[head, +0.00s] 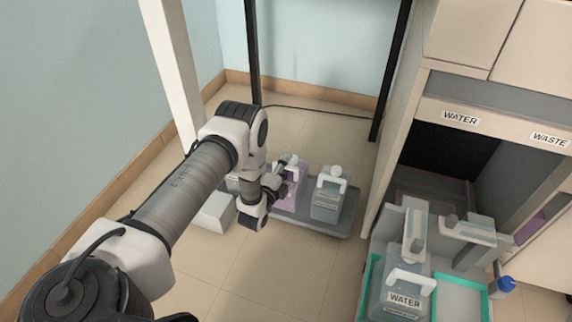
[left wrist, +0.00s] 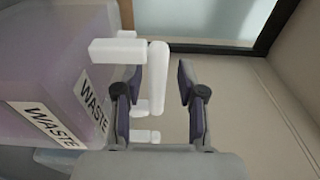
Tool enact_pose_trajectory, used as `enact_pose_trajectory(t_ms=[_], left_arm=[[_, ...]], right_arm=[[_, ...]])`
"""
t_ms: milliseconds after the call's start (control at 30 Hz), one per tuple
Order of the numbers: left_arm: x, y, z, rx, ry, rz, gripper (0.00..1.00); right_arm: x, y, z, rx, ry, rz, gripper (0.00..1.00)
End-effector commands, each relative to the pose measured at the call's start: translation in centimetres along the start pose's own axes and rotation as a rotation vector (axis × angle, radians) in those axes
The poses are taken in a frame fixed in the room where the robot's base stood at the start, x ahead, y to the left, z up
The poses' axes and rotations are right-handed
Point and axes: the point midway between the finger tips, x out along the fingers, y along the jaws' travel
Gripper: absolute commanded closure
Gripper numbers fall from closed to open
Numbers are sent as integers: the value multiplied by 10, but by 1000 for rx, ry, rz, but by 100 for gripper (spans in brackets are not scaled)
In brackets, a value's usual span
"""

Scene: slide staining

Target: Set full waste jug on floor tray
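The purple waste jug (head: 291,198) stands upright on the grey floor tray (head: 325,229), next to a clear grey jug with a white handle (head: 328,200). In the left wrist view the purple jug (left wrist: 50,65) fills the left side, with WASTE labels on two faces. Its white handle (left wrist: 157,75) shows between the fingers of my left gripper (left wrist: 160,95). The fingers are apart, with a gap between the handle and the right finger. In the head view my left gripper (head: 279,187) is beside the purple jug's top and partly covers it. My right gripper is not in view.
A white box (head: 216,212) is at the tray's left end, partly behind my arm. A dark post (head: 392,70) rises behind the tray. At right, a cabinet has WATER and WASTE labels, and a WATER jug (head: 402,285) stands in a teal-edged tray (head: 462,280). The floor in front is clear.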

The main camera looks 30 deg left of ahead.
Motion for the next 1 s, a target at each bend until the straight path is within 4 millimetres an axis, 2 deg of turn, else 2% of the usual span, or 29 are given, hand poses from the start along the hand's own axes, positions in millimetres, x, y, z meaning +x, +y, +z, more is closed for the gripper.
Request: enact_pose_trajectory(t_ms=[167, 333, 433, 567, 667, 767, 867, 933, 1000], left_arm=[[-30, -6, 0, 0, 0, 7, 60], [-75, -7, 0, 0, 0, 7, 60], [-97, -6, 0, 1, 1, 6, 60], [-114, -2, -1, -2, 1, 5, 60], [-119, 5, -9, -87, 0, 83, 60], [-135, 25, -34, -347, -39, 336, 60], [-188, 42, -66, -700, -215, 713, 60], [-245, 41, -81, -905, -437, 956, 60], [-303, 29, -87, -1037, -698, 1130, 60]], right_arm=[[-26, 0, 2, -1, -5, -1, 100], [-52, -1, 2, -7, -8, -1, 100], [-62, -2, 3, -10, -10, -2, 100], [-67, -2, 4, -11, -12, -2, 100], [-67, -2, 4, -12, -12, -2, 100], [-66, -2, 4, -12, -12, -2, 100], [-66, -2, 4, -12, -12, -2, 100], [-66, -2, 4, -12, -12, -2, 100], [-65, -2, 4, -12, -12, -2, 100]])
